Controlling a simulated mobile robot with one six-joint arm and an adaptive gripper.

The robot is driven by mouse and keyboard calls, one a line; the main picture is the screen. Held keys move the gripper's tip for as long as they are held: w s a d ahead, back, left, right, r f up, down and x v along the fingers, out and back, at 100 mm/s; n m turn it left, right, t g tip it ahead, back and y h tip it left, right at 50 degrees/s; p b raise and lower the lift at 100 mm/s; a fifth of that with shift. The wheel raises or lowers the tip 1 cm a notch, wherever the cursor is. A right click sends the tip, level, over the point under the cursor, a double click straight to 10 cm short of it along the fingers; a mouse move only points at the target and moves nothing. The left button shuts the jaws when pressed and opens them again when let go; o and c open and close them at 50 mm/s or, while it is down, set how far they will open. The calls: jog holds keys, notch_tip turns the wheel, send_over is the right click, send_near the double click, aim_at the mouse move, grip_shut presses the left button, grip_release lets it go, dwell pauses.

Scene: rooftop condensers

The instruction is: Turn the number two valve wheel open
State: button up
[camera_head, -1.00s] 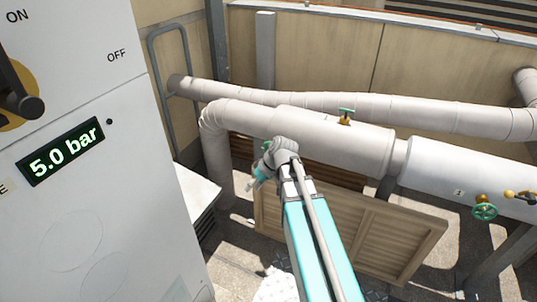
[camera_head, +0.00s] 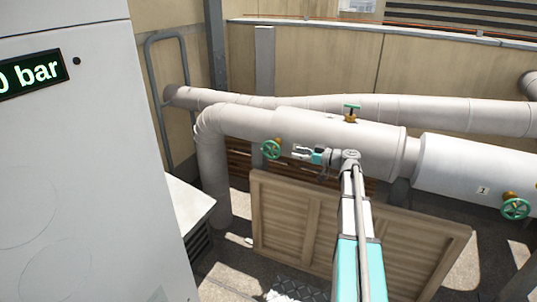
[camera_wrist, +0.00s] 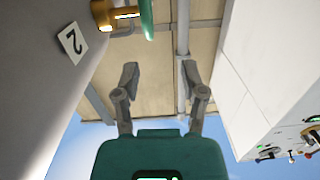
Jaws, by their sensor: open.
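The number two valve wheel (camera_head: 271,149) is a green handwheel on a brass stem, on the front of the pale pipe. In the wrist view its green rim (camera_wrist: 147,20) shows edge-on at the top, cut off by the frame, with the brass valve body (camera_wrist: 104,14) beside it. A label reading 2 (camera_wrist: 73,41) is on the pipe next to it. My gripper (camera_head: 294,153) is just right of the wheel in the head view, apart from it. In the wrist view the fingers (camera_wrist: 160,70) are spread with nothing between them.
A wheel labelled 1 (camera_head: 515,208) is at the right, and another green wheel (camera_head: 352,107) stands on top of the pipe. A slatted wooden panel (camera_head: 345,225) stands below my arm. A white cabinet (camera_head: 80,180) with a pressure display fills the left.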

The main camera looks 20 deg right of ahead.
jog(key=shift+w+d+t, duration=0.1)
jog(key=shift+d+t, duration=0.3)
jog(key=shift+d, duration=0.5)
jog(key=shift+w+a, duration=0.1)
jog(key=shift+a, duration=0.05)
send_over(269, 158)
jog(key=shift+w, duration=0.35)
grip_shut()
dwell(0.4)
